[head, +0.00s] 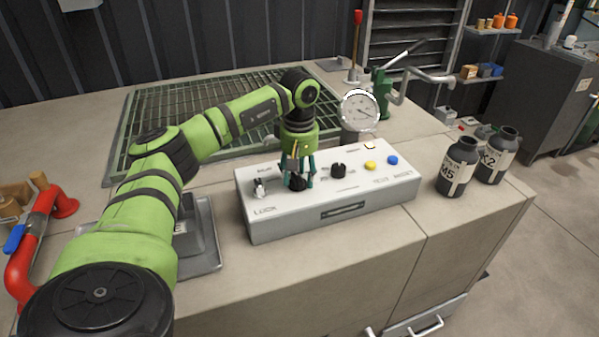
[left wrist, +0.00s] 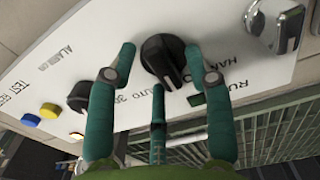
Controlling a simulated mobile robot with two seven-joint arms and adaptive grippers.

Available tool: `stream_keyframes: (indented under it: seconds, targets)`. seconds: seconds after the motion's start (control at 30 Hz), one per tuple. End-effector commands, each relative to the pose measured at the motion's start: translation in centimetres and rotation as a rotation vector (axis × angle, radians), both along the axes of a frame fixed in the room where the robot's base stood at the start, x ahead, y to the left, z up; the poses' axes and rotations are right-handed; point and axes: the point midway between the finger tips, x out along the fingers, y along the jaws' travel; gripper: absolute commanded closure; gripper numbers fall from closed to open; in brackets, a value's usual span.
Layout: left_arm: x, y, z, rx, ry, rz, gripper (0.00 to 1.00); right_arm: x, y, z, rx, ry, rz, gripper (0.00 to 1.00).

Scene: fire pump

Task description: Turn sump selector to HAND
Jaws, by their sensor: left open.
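The sump selector appears to be the black rotary knob (left wrist: 163,60) on the white control box (head: 330,203). It also shows low under the fingers in the head view (head: 298,184). In the left wrist view its ridge slants to the lower right; partly covered lettering beside it includes "HAN" and "AUTO". I cannot tell which mark it points to. My left gripper (head: 298,172) is over the knob, pointing down. Its green fingers (left wrist: 160,85) are spread on both sides of the knob, open; contact is not clear. My right gripper is not in view.
The box also has a metal key switch (head: 260,188), a second black knob (head: 338,170), a yellow button (head: 370,166) and a blue button (head: 392,160). Two dark bottles (head: 457,168) stand to the right.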

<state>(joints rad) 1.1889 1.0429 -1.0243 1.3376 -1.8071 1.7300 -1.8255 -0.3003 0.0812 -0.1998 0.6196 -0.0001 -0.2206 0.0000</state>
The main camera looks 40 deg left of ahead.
Motion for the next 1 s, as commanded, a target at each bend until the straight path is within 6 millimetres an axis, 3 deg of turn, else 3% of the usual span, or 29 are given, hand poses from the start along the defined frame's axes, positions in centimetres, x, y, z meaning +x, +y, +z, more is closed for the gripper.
stream_keyframes:
  seconds: [0.07, 0.2, 0.67, 1.0]
  targets:
    - [0.0, 0.0, 0.0, 0.0, 0.0, 0.0, 0.48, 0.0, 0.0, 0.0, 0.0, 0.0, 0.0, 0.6]
    - [0.0, 0.0, 0.0, 0.0, 0.0, 0.0, 1.0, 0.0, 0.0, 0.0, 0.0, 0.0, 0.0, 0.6]
    - [0.0, 0.0, 0.1, 0.0, 0.001, 0.051, 1.0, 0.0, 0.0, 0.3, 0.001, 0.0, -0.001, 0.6]
    - [0.0, 0.1, 0.2, 0.001, 0.003, 0.291, 1.0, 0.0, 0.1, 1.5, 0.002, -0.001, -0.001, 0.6]
